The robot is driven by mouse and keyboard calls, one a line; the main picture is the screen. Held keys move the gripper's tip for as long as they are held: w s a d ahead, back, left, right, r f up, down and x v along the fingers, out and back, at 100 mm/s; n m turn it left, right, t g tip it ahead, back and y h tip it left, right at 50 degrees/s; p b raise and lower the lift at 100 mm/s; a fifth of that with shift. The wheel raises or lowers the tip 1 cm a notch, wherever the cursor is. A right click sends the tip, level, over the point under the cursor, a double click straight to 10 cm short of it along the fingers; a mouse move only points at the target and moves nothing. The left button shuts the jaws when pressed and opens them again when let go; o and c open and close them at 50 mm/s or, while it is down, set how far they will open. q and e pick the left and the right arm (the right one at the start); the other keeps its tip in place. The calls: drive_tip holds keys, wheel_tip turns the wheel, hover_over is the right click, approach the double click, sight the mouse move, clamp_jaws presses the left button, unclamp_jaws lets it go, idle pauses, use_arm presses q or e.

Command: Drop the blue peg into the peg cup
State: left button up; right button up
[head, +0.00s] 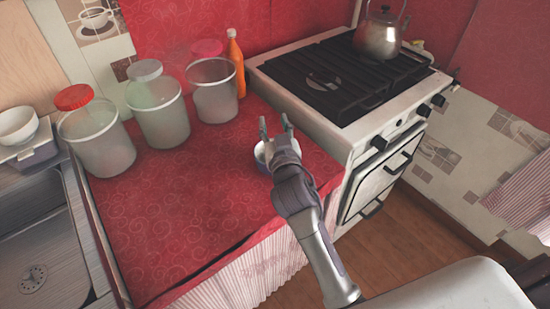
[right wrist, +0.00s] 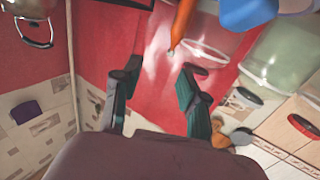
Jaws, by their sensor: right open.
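My right gripper (head: 274,124) is above the red counter near its right edge, fingers pointing toward the back wall. In the right wrist view, its two dark green fingers (right wrist: 158,88) are spread apart with nothing between them. A small pale-blue cup (head: 262,154), which looks like the peg cup, stands on the counter just behind and below the gripper. The gripper partly covers it, and its inside cannot be made out. A blue shape (right wrist: 250,12) at the top of the right wrist view is probably this cup. I cannot make out the blue peg. My left gripper is not in view.
Several clear canisters (head: 160,112) and an orange bottle (head: 236,65) stand along the counter's back. A stove (head: 335,75) with a kettle (head: 381,35) is to the right, a sink (head: 45,240) to the left. The counter's front middle is clear.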

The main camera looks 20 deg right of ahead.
drive_tip(key=shift+s, duration=0.15)
drive_tip(key=s, duration=0.7)
drive_tip(key=shift+a, duration=0.45)
drive_tip(key=shift+s, duration=0.1)
